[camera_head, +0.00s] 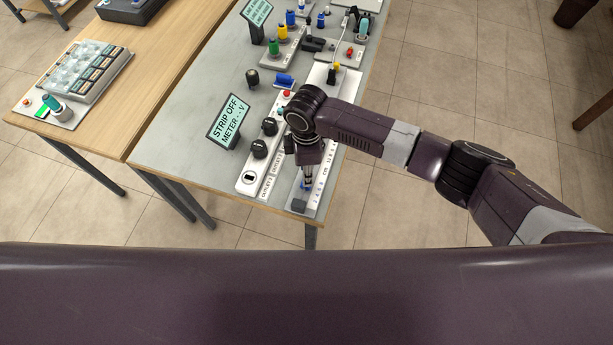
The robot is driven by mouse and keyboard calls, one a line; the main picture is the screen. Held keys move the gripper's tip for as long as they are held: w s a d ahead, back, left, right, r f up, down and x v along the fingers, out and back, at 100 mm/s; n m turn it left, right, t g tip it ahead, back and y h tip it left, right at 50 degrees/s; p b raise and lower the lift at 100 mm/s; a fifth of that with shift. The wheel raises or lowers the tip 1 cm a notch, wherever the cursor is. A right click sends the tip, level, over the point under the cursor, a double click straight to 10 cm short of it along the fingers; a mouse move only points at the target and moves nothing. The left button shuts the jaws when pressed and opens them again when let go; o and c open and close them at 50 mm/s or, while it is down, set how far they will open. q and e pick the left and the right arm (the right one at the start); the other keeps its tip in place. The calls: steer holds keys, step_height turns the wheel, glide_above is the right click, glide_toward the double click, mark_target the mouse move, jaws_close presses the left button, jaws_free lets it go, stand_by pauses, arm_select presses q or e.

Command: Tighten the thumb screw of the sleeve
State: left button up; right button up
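A white rail with a printed cm scale (324,182) lies along the right edge of the grey table, with a grey block (298,205) at its near end. My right gripper (307,184) points down over the near part of this rail. A small blue part (302,186) shows beside its fingertips; it may belong to the sleeve or its thumb screw, but I cannot tell. The gripper and wrist hide most of what is there. The fingers look close together, but whether they are shut on anything is unclear. My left gripper is not in view.
Fixtures with coloured knobs (274,47) crowd the far end. Bare table shows at left.

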steer(key=shift+n, duration=0.7)
steer(key=shift+f+b, duration=0.8)
steer(key=shift+f, duration=0.45)
steer(key=shift+c, duration=0.5)
